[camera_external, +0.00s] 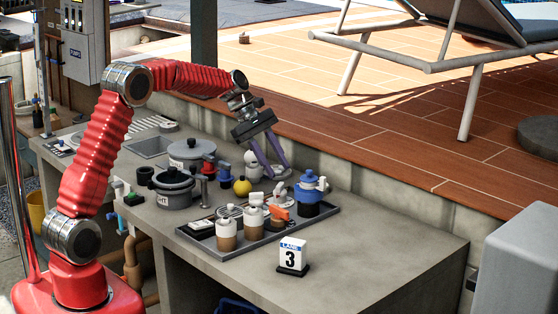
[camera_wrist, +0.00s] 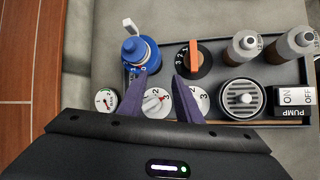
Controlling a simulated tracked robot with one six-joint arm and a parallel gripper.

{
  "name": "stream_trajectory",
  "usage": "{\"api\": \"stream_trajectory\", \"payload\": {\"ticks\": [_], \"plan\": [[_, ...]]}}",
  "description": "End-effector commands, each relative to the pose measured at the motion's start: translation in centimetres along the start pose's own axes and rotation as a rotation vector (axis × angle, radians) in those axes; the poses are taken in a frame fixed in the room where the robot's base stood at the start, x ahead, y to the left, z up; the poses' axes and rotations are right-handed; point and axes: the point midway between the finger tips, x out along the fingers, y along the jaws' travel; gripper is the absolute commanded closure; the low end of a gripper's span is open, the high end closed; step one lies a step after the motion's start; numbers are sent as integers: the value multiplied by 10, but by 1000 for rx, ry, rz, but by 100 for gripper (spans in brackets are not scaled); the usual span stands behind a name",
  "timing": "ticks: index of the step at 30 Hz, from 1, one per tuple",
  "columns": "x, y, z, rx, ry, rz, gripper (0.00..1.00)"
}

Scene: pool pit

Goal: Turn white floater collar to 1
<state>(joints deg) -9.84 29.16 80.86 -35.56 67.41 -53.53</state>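In the wrist view, a white round piece with numerals and a small red mark (camera_wrist: 155,102) lies between my fingers, partly covered by the left one. It looks like the white floater collar, but I cannot be sure. Its set number is unclear. A second white numbered piece (camera_wrist: 201,100) is beside it, partly behind the right finger. In the external view, a white fitting (camera_external: 282,197) stands at the tray's back side, below my gripper (camera_external: 277,174). My gripper's purple fingers (camera_wrist: 160,76) are apart, with nothing visibly clamped between them.
Pots (camera_external: 174,190) stand left. The counter right of the LANE 3 sign (camera_external: 292,256) is clear.

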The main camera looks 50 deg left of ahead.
Motion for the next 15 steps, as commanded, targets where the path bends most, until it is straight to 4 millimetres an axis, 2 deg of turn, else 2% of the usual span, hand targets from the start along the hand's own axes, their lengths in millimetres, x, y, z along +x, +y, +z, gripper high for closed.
{"api": "stream_trajectory", "payload": {"ticks": [6,15], "plan": [[-5,-30,2,155,56,-38,69],[-15,-64,7,336,115,-83,69]]}}
